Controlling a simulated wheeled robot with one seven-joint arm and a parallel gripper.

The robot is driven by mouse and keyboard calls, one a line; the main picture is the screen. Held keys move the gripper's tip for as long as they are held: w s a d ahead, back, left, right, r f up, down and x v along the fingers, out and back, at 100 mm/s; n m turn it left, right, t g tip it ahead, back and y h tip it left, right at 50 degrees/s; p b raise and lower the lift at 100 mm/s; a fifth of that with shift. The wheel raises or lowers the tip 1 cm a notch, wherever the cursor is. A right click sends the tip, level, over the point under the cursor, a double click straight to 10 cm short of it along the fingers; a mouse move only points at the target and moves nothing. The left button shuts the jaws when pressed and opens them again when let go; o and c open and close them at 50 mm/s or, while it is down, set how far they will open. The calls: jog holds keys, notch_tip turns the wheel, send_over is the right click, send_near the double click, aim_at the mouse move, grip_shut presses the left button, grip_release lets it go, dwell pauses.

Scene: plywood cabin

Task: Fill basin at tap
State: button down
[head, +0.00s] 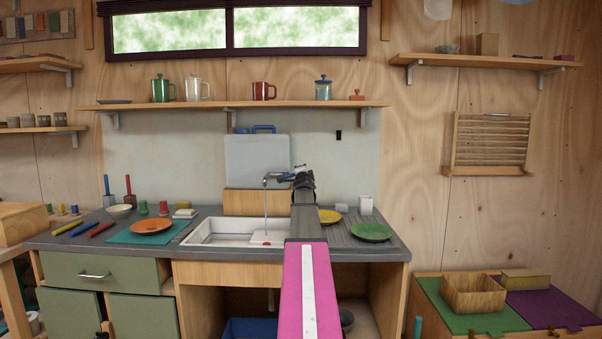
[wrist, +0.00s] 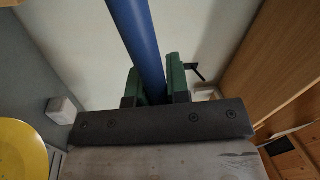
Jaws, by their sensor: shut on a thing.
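The tap (head: 278,177) stands behind the white sink basin (head: 212,232), and a thin stream of water (head: 265,205) falls from its spout into the basin. A small pale thing with a red spot (head: 267,239) shows in the basin near where the water falls. How much water is in the basin I cannot tell. My gripper (head: 301,178) is at the tap, at the end of my outstretched arm, which hides the basin's right side. In the wrist view its green-padded fingers (wrist: 156,82) are shut on a blue bar (wrist: 137,35), seemingly the tap's lever.
An orange plate (head: 151,226) lies on a teal mat left of the basin. A green plate (head: 371,232) and a yellow plate (head: 329,216) lie on the drainer to the right. A cutting board (head: 256,160) leans on the wall behind. A shelf (head: 210,105) with mugs hangs above.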

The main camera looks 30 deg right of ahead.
jog(key=c, duration=1.1)
grip_release()
jog(key=v, duration=1.1)
jog(key=shift+w, duration=0.1)
